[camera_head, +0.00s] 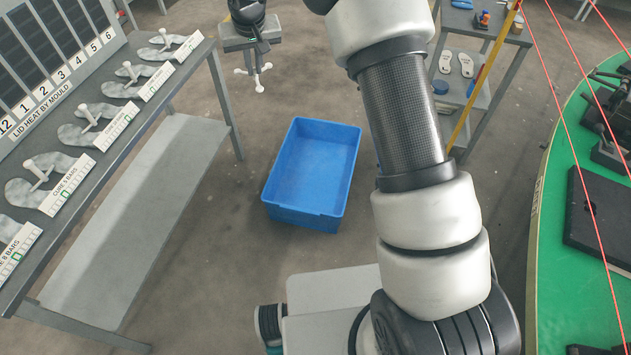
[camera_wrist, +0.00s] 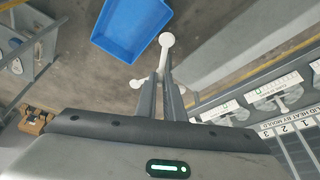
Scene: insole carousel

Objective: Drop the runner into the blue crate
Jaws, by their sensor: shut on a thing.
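The blue crate (camera_head: 312,172) stands on the floor in the middle of the head view, and its visible inside is empty. It also shows at the top of the wrist view (camera_wrist: 130,28). In the wrist view my gripper (camera_wrist: 161,80) is shut on the white runner (camera_wrist: 166,41). The runner has rounded knobs at its ends and sticks out past the fingertips. In the picture its upper end lies just right of the crate's edge.
A grey bench (camera_head: 150,165) at left bears grey insole shapes with white runners and cards. A green carousel (camera_head: 570,230) fills the right side. Floor around the crate is clear.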

